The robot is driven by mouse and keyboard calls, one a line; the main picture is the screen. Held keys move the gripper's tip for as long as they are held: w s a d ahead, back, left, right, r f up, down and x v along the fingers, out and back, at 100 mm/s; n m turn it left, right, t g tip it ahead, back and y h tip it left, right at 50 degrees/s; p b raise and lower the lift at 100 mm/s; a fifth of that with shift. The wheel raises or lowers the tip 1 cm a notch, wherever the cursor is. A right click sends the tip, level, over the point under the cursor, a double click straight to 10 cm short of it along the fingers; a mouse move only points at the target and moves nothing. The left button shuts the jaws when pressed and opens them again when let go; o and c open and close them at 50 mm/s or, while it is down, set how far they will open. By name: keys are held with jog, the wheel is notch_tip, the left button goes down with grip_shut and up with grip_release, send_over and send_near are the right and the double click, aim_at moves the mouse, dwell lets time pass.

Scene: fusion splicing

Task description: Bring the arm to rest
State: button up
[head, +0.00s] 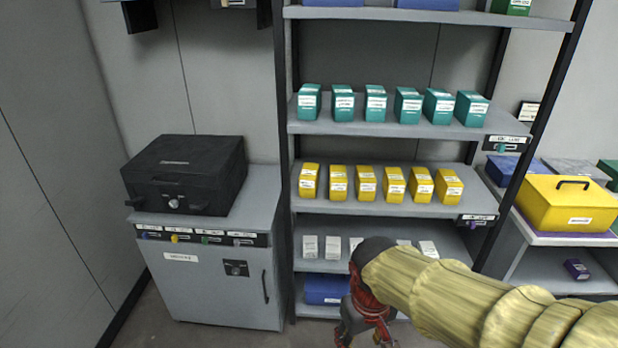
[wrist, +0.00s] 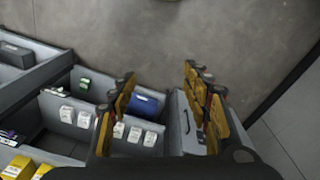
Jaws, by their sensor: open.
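My gripper (head: 365,336) hangs at the lower middle of the head view, at the end of my arm in its yellowish sleeve. It is in front of the lower shelves of the rack. In the wrist view my gripper (wrist: 160,82) shows two yellow-and-dark fingers spread apart, with nothing between them. Behind the gap, the wrist view shows a blue bin (wrist: 146,104) and the grey cabinet's side. The gripper looks clear of the shelves, but its exact distance from them is hard to tell.
The rack holds teal boxes (head: 374,104), yellow boxes (head: 366,184) and white boxes (head: 310,246); my arm partly hides the lower rows. A grey cabinet (head: 210,290) with a black case (head: 184,174) stands left. A yellow toolbox (head: 566,203) is right. Bare floor (wrist: 150,40) shows in the wrist view.

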jog(key=s+d+r+m+t, duration=0.3)
jog(key=s+d+r, duration=0.4)
jog(key=r, duration=0.4)
jog(key=shift+s+d+m+t+p, duration=0.2)
jog(key=shift+d+m+t+p, duration=0.15)
jog(key=shift+d+t, duration=0.3)
jog(key=shift+c, duration=0.4)
